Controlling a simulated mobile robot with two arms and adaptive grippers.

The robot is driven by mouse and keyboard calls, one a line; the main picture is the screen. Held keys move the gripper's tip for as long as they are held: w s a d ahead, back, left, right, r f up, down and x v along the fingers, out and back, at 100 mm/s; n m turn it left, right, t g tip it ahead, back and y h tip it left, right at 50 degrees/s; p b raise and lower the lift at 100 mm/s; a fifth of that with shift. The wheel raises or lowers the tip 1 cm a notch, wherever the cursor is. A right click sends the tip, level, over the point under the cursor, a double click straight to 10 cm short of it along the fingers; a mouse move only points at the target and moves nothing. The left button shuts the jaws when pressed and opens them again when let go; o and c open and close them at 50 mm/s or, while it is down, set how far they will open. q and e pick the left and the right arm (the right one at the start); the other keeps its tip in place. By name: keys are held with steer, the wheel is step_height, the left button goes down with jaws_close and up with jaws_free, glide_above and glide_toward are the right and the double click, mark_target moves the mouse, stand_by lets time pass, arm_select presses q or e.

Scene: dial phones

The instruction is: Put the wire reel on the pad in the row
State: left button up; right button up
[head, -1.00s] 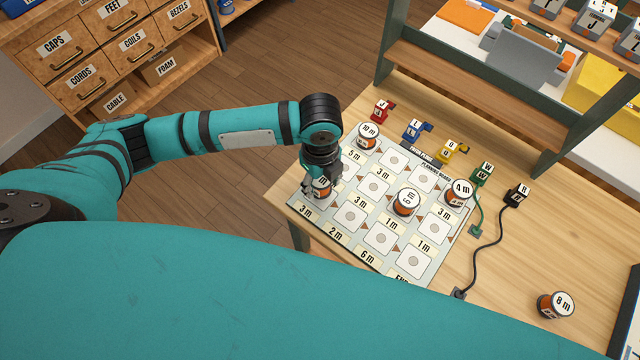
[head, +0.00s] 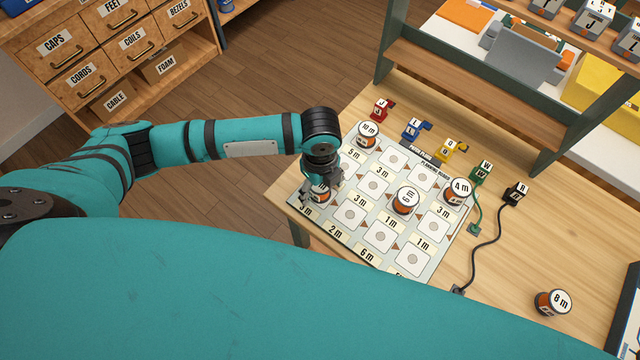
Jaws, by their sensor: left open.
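Several orange wire reels with white labelled tops are on the wooden table. The 10 m reel (head: 367,134) stands at the board's far left corner, the 4 m reel (head: 457,191) at its right edge, and another reel (head: 406,200) on a middle pad. The 8 m reel (head: 553,302) stands off the board at the right. My left gripper (head: 318,186) is open, pointing down at a reel (head: 320,196) on the board's left side and partly hiding it. The planning board (head: 347,238) has rows of pale pads, such as an empty one (head: 382,235). My right gripper is out of view.
Red (head: 381,109), blue (head: 414,128), yellow (head: 450,150), green (head: 482,172) and black (head: 515,193) lettered blocks stand behind the board. Cords run from the green and black ones. A shelf frame (head: 480,105) rises at the back. My teal arm covers the front.

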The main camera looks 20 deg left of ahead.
arm_select(q)
step_height(320, 180, up, 12)
steer(key=b, duration=0.1)
stand_by(0.4)
steer(key=shift+r, duration=0.1)
